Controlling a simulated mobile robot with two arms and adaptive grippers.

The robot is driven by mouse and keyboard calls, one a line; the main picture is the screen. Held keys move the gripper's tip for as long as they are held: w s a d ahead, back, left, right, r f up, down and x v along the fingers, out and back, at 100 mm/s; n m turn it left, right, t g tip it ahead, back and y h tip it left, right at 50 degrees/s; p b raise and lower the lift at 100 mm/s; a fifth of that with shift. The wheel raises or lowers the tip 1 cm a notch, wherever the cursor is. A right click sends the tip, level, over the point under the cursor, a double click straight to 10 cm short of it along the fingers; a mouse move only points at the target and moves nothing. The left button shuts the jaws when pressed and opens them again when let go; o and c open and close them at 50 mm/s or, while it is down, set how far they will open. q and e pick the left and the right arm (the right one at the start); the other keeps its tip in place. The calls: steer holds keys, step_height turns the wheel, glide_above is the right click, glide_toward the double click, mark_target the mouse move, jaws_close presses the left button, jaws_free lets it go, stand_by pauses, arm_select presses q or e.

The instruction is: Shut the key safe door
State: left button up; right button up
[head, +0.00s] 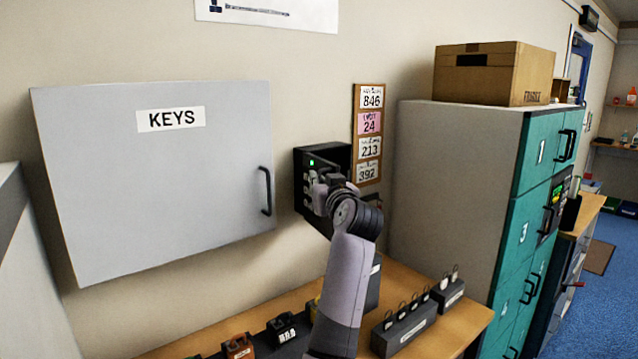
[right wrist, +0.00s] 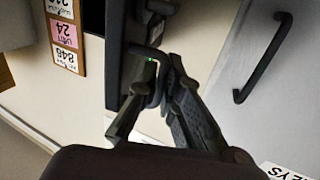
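A small black box (head: 343,157) with a green light and pale buttons is fixed to the wall; I take it to be the key safe. It also shows in the right wrist view (right wrist: 118,60), with a dark bent handle (right wrist: 160,72) beside the green light. How far its door stands open I cannot tell. My right gripper (head: 322,187) is in front of the box and hides part of it. In the right wrist view its fingers (right wrist: 158,90) are apart, with the handle between or just beyond them; contact is unclear. My left gripper is not in view.
A grey panel marked KEYS (head: 160,205), with a black handle (head: 265,190), is left of the box. A tag board (head: 357,130) hangs at its right. Teal lockers (head: 520,235) stand at right.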

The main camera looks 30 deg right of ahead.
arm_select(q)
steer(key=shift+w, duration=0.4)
arm_select(e)
jaws_close()
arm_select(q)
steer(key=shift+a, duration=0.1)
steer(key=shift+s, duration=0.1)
arm_select(e)
steer(key=shift+d, duration=0.1)
